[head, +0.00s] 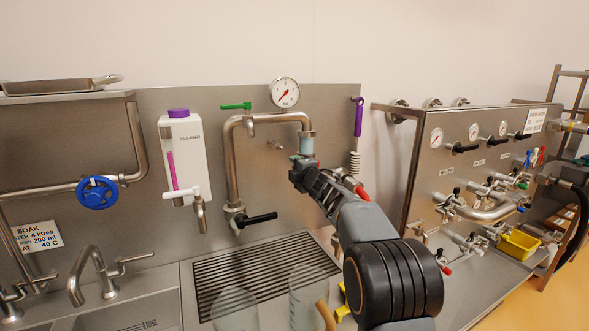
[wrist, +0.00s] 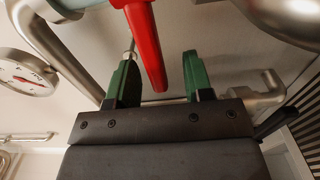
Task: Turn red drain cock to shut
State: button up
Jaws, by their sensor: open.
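The red drain cock's lever (wrist: 147,45) shows large in the wrist view. It comes down from the top edge, tilted slightly, and its tip appears between my two green fingertips. My gripper (wrist: 161,78) is open, with a gap on both sides of the lever; I see no contact. In the head view my gripper (head: 298,168) is at the bent steel pipe, just below the pale blue sight glass (head: 306,143). There my gripper and arm hide the cock.
A pressure gauge (head: 285,93) and a green-handled valve (head: 236,106) sit above the pipe. A black-handled valve (head: 256,219) is lower left. A red-ended sprayer (head: 361,193) hangs close behind my arm. Clear vessels (head: 234,309) stand below on the counter.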

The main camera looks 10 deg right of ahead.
jog(key=s+d+b, duration=0.1)
jog(key=s+b, duration=0.1)
jog(key=s, duration=0.6)
jog(key=shift+d, duration=0.25)
